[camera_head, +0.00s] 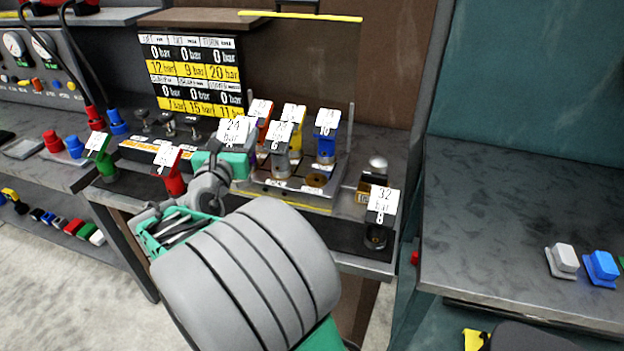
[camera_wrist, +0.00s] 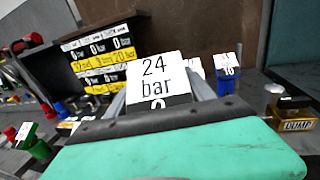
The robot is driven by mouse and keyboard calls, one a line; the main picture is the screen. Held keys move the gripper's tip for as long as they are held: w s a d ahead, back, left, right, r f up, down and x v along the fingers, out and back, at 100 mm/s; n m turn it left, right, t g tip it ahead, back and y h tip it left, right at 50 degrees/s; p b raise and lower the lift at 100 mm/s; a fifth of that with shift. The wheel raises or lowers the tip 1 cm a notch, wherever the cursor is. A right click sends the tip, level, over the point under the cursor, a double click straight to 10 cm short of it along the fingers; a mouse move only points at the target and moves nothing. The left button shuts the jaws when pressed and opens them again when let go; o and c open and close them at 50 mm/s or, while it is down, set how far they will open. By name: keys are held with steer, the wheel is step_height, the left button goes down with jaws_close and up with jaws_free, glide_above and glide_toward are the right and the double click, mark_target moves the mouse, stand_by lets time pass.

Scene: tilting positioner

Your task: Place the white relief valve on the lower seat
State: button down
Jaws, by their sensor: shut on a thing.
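My gripper (camera_head: 228,160) is shut on a relief valve with a white tag reading 24 bar (camera_head: 236,131). The tag fills the middle of the wrist view (camera_wrist: 157,72); the gripper hides the valve's body, so I cannot tell its colour. The valve is in front of the left side of the metal positioner (camera_head: 290,192). An open round brown seat (camera_head: 316,180) shows at its front right. A grey valve (camera_head: 281,163), a blue valve (camera_head: 326,150), a yellow valve (camera_head: 293,113) and an orange valve (camera_head: 262,108) stand on the positioner.
A red valve (camera_head: 174,182) and a green valve (camera_head: 105,165) stand left of my gripper. A dark valve tagged 32 bar (camera_head: 376,237) stands at the right. A brass box marked DUMP (camera_wrist: 292,122) is right of the positioner. A pressure board (camera_head: 195,75) stands behind.

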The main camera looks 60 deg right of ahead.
steer(key=s+d+r+m+g, duration=0.2)
steer(key=s+d+r+g, duration=0.15)
steer(key=s+d, duration=0.45)
steer(key=shift+h, duration=0.4)
steer(key=shift+s+d+f+p, duration=0.25)
steer(key=shift+s+d+f, duration=0.4)
steer(key=shift+d+f, duration=1.35)
steer(key=shift+s+d+f+p, duration=0.25)
steer(key=shift+s+d+f, duration=0.45)
steer(key=shift+d+f, duration=1.35)
steer(key=shift+s+d+f+p, duration=0.25)
steer(key=shift+s+d+f, duration=0.4)
steer(key=shift+d+f, duration=1.35)
steer(key=shift+a+f, duration=0.15)
steer(key=shift+f, duration=0.05)
steer(key=shift+f, duration=0.15)
steer(key=shift+c, duration=1.9)
jaws_free()
steer(key=shift+f, duration=0.15)
